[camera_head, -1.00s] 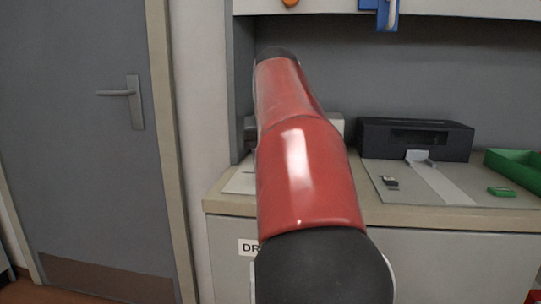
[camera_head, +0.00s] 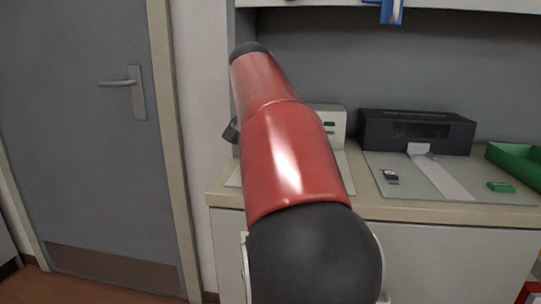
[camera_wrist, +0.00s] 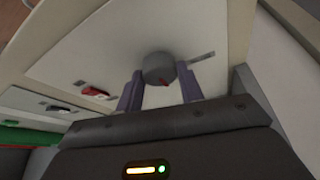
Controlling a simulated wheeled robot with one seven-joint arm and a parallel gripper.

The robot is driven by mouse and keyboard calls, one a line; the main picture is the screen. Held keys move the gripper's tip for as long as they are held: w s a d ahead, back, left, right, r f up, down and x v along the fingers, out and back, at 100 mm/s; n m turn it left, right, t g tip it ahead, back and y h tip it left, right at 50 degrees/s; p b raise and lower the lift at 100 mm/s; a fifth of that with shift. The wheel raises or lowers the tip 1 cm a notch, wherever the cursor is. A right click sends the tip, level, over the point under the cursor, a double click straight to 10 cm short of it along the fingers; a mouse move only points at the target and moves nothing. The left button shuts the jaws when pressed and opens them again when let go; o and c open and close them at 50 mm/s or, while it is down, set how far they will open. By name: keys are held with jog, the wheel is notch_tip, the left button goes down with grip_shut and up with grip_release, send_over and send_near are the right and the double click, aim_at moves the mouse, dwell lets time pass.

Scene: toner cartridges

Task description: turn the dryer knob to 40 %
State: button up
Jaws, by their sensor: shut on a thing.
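The knob and fingertips are hidden behind my red arm in the head view. A white box with a small green display (camera_head: 328,123), partly hidden by my arm, stands on the counter. I cannot read any percentage scale at the knob.
On the counter (camera_head: 400,211), a black printer-like machine (camera_head: 416,132) stands to the right, with a grey mat (camera_head: 385,169) before it. Small dark (camera_head: 390,175) and green (camera_head: 500,186) items lie on the mat. A green tray (camera_head: 516,163) is far right. A grey door (camera_head: 82,149) is left.

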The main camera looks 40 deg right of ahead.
dwell(0.3)
jog(key=o, duration=1)
jog(key=v, duration=0.7)
jog(key=shift+a+r, duration=0.1)
jog(key=shift+r, duration=0.3)
jog(key=shift+s, duration=0.1)
